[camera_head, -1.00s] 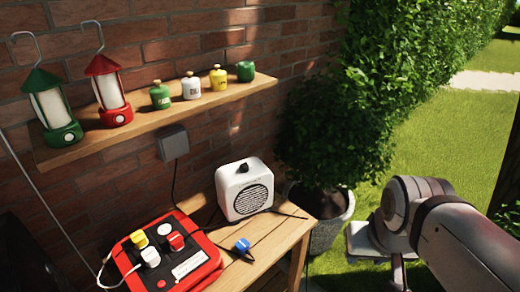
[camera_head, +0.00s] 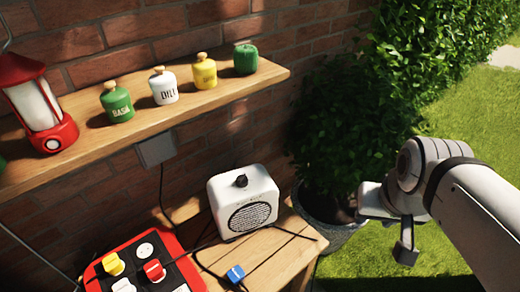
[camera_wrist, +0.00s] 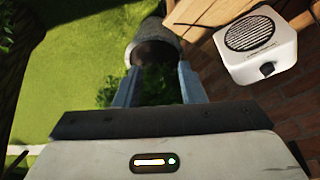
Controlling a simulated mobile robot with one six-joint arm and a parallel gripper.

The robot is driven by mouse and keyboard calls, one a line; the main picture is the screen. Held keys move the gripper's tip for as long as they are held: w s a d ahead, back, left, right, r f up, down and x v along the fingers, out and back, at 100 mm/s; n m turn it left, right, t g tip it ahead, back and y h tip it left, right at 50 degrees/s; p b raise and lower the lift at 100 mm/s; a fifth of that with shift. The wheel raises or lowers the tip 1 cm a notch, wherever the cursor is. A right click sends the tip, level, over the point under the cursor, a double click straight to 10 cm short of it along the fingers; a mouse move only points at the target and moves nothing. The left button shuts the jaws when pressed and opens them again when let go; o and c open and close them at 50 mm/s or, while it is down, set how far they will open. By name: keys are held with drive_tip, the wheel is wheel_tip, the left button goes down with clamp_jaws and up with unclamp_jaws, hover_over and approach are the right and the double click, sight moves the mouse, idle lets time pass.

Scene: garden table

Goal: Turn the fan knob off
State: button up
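The fan (camera_head: 243,201) is a small white box with a round dark grille on its front. It stands on the wooden table, left of my arm. Its black knob (camera_head: 241,181) sits on top, above the grille. In the wrist view the fan (camera_wrist: 255,47) is at the upper right, with the knob (camera_wrist: 267,69) on its near side. My gripper (camera_wrist: 155,88) is open and empty, its two fingers apart over the plant pot and grass, clear of the fan. In the head view my gripper (camera_head: 370,203) is partly hidden at the end of my arm.
A red power box (camera_head: 100,272) with several coloured plugs and cables lies on the table (camera_head: 285,245). A shelf (camera_head: 60,165) with several jars and a red lantern (camera_head: 40,105) runs above. A potted bush (camera_head: 335,150) stands between fan and arm.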

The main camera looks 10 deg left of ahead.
drive_tip(key=shift+o, duration=1.2)
drive_tip(key=shift+w+a, duration=0.15)
drive_tip(key=shift+a, duration=0.05)
drive_tip(key=shift+o, duration=1)
drive_tip(key=w+a+f+m+g+y, duration=0.5)
drive_tip(key=w+a, duration=0.5)
drive_tip(key=a, duration=0.3)
drive_tip(key=f+m+y, duration=0.1)
drive_tip(key=m+y, duration=0.1)
drive_tip(key=shift+w+a+f+m, duration=0.2)
drive_tip(key=shift+a+m, duration=0.2)
drive_tip(key=m+y, duration=0.6)
drive_tip(key=m, duration=0.3)
approach(244, 179)
drive_tip(key=shift+s+a+f, duration=0.2)
drive_tip(key=shift+a+f, duration=0.1)
drive_tip(key=shift+a, duration=0.25)
drive_tip(key=p+x, duration=0.1)
drive_tip(key=x, duration=0.6)
drive_tip(key=shift+a+f+p, duration=0.1)
drive_tip(key=shift+a+p, duration=0.2)
drive_tip(key=shift+a, duration=0.1)
drive_tip(key=shift+y, duration=0.3)
drive_tip(key=c, duration=1)
